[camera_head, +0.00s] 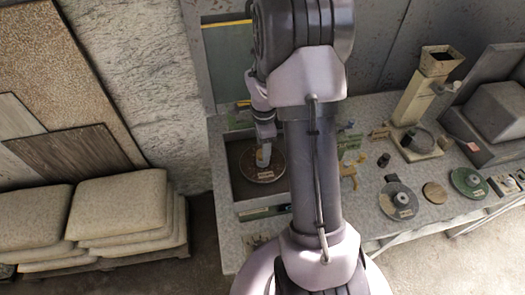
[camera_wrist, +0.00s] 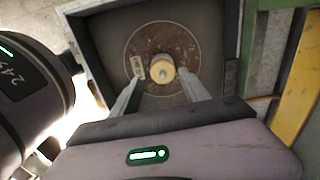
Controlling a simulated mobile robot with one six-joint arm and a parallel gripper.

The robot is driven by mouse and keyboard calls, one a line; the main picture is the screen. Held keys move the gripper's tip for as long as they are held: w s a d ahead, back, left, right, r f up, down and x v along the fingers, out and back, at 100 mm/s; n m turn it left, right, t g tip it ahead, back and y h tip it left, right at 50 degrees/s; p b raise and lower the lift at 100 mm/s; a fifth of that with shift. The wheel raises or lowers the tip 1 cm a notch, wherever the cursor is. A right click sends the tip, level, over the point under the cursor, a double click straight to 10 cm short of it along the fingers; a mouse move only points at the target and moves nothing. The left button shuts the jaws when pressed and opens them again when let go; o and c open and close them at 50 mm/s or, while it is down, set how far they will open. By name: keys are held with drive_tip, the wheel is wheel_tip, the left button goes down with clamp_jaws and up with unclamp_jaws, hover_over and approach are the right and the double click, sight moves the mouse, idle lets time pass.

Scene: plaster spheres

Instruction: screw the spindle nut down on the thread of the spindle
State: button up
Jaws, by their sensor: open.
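A brown round disc with a small pale label lies in a dark open-topped box (camera_head: 239,185); the disc (camera_wrist: 143,45) also shows in the wrist view. At the disc's middle, a short yellowish round piece, seemingly the spindle nut (camera_wrist: 161,67), stands up; I cannot make out the spindle or its thread under it. My gripper (camera_wrist: 158,80) is open, pointing down over the disc. Its two fingers lie left and right of the nut in the picture, with visible gaps. In the head view my gripper (camera_head: 263,155) is above the disc, and the nut is not discernible.
The box walls enclose the disc closely. To the right on the grey bench lie a grey disc (camera_head: 399,201), a brown disc (camera_head: 435,193) and a green disc (camera_head: 468,182). A tall pale stand (camera_head: 420,98) is behind them. Stacked sacks (camera_head: 120,210) are on the left.

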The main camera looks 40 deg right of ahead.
drive_tip(key=shift+f, duration=1.5)
drive_tip(key=shift+c, duration=0.4)
